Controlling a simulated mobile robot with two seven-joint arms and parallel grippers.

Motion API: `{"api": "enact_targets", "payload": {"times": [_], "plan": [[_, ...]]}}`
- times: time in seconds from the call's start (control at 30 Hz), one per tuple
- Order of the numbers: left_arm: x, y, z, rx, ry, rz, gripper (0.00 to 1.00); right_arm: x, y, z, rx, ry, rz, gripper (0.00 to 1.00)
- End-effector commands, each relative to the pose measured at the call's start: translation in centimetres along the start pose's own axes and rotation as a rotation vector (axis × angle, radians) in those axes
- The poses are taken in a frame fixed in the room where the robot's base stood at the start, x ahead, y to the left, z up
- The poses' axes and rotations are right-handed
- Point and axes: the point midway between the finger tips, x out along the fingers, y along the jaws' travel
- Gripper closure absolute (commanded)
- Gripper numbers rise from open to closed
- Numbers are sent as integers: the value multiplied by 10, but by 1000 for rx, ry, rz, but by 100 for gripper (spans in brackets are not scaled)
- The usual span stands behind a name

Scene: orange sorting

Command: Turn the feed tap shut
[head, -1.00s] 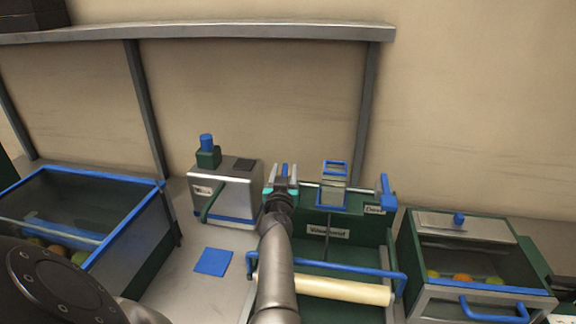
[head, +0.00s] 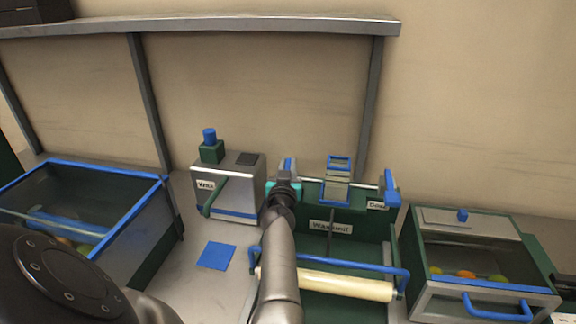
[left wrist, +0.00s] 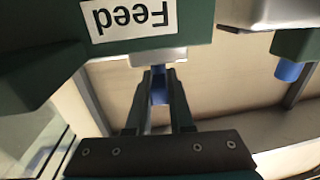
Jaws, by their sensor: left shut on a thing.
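The feed tap's blue handle (head: 289,162) shows at the left rear of the green sorting unit, partly hidden by my left gripper (head: 288,170). In the left wrist view the blue handle (left wrist: 158,92) sits between the two dark fingers of my left gripper (left wrist: 160,86). It lies below a pale metal part and a green block with a white "Feed" label (left wrist: 127,16), which appears upside down. My left gripper is shut on the handle. The handle's exact angle is hard to tell. My right gripper is not in view.
A grey box with a green lever (head: 240,172) stands close left of the gripper. A blue square (head: 217,255) lies on the bench. A blue-rimmed bin (head: 110,172) is at left, a drawer unit with fruit (head: 465,245) at right. A cream roller (head: 335,284) is in front.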

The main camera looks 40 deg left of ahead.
Motion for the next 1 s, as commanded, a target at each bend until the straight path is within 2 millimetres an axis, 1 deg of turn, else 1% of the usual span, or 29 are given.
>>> {"api": "enact_targets", "payload": {"times": [0.27,0.6,0.87,0.9,1.0], "plan": [[0,-1,0,3,3,10,100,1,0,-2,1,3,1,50],[0,0,-2,3,5,130,100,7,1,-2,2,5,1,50],[0,0,-2,0,4,134,100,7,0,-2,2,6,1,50],[1,0,-2,0,4,134,78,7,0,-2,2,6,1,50],[0,0,-2,0,4,134,67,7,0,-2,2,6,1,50]]}}
